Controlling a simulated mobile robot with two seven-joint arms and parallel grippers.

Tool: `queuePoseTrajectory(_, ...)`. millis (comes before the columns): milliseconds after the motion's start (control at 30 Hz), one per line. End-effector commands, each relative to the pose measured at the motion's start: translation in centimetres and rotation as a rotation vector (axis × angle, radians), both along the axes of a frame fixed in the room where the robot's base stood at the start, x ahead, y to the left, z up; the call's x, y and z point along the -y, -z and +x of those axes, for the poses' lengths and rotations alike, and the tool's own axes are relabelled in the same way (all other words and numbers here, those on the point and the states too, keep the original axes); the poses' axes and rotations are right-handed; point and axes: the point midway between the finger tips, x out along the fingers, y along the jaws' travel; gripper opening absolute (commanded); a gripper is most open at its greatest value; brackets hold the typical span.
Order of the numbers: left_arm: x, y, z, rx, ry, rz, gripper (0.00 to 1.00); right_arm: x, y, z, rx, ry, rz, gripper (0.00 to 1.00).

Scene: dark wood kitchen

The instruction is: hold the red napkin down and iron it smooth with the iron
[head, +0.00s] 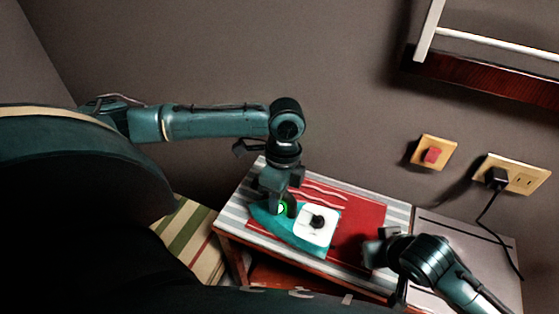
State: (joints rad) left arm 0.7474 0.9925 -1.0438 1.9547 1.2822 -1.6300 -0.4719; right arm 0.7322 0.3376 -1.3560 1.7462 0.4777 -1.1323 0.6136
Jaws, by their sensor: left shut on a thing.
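The red napkin (362,222) lies on a grey-and-white striped cover (398,212) on a small table. Pale wavy lines show on its far left part. The iron (268,226), teal with a white block at its right end and a small green light, rests over the napkin's left part, its narrow end to the left. My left gripper (282,198) points down and is shut on the iron near its handle, which it partly hides. My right gripper (374,252) is low over the napkin's right edge. Its fingers are too dark to read, and contact is unclear.
A grey flat surface (475,246) adjoins the table on the right. A black plug sits in the wall outlet (522,176), its cord hanging down. A red switch (431,155) and a rack (490,75) are on the wall. Striped cloth (188,238) lies at left.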

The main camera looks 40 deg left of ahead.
Motion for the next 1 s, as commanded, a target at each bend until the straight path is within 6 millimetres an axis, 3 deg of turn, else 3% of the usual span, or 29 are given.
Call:
queuePoseTrajectory(600,-0.1,-4.6,0.0,0.000,-0.002,0.003,0.00,0.2,0.3,-0.1,-0.005,0.002,-0.008,0.00)
queuePoseTrajectory(1000,-0.1,-5.0,0.0,0.001,-0.001,0.001,0.00,0.2,0.3,-0.1,-0.004,0.002,-0.007,0.00)
